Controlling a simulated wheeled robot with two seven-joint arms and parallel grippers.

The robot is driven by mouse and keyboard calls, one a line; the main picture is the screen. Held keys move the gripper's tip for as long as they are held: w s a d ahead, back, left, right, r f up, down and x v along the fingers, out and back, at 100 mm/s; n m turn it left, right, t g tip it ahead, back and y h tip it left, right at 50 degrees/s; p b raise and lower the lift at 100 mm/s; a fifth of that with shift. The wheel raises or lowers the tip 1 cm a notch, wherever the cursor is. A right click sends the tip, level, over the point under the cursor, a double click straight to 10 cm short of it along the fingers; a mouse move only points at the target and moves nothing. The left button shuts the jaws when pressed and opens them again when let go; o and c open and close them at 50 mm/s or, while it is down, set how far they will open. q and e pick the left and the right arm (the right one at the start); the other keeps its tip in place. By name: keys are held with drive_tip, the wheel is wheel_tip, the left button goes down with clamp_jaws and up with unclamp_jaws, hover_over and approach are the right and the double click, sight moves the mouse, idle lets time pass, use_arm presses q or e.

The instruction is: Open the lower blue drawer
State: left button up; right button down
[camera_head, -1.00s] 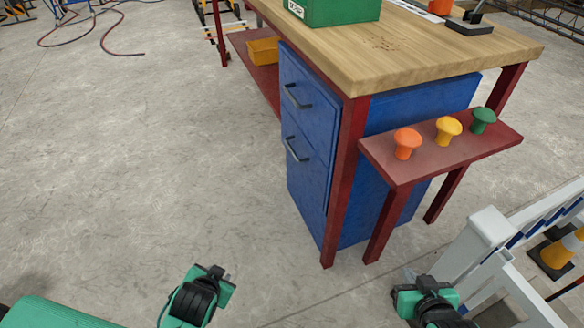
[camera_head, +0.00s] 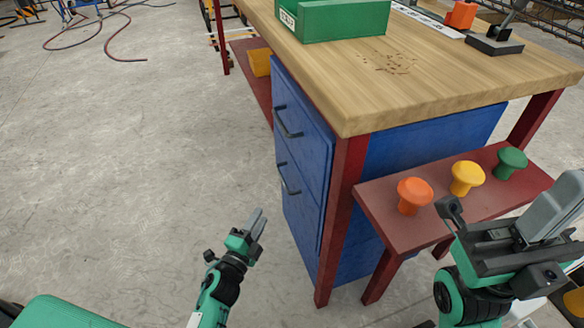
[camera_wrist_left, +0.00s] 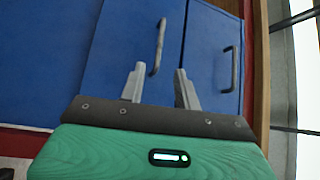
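The blue drawer cabinet stands under the workbench. Its lower blue drawer (camera_head: 300,210) is closed, with a dark bar handle (camera_head: 288,180). The upper drawer (camera_head: 300,120) is closed too. My left gripper (camera_head: 258,222) is in front of the cabinet, left of and below the lower handle, apart from it. In the left wrist view the left gripper (camera_wrist_left: 160,88) is open and empty, its fingers pointing toward the lower drawer's handle (camera_wrist_left: 158,48). The upper handle (camera_wrist_left: 231,69) shows to its right. My right gripper (camera_head: 550,212) is beside the red shelf; its finger opening is unclear.
A red side shelf (camera_head: 385,205) holds orange, yellow and green mushroom-shaped knobs. The wooden benchtop (camera_head: 430,85) carries a green box (camera_head: 345,18). A red table leg (camera_head: 338,220) stands at the cabinet's near corner.

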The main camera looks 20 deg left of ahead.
sight(283, 180)
use_arm(q)
drive_tip(key=w+d, duration=0.1)
drive_tip(key=w, duration=0.3)
drive_tip(key=w+d+r+b, duration=0.1)
drive_tip(key=w, duration=0.4)
drive_tip(key=w+d+r+b, duration=0.1)
drive_tip(key=w, duration=0.4)
clamp_jaws()
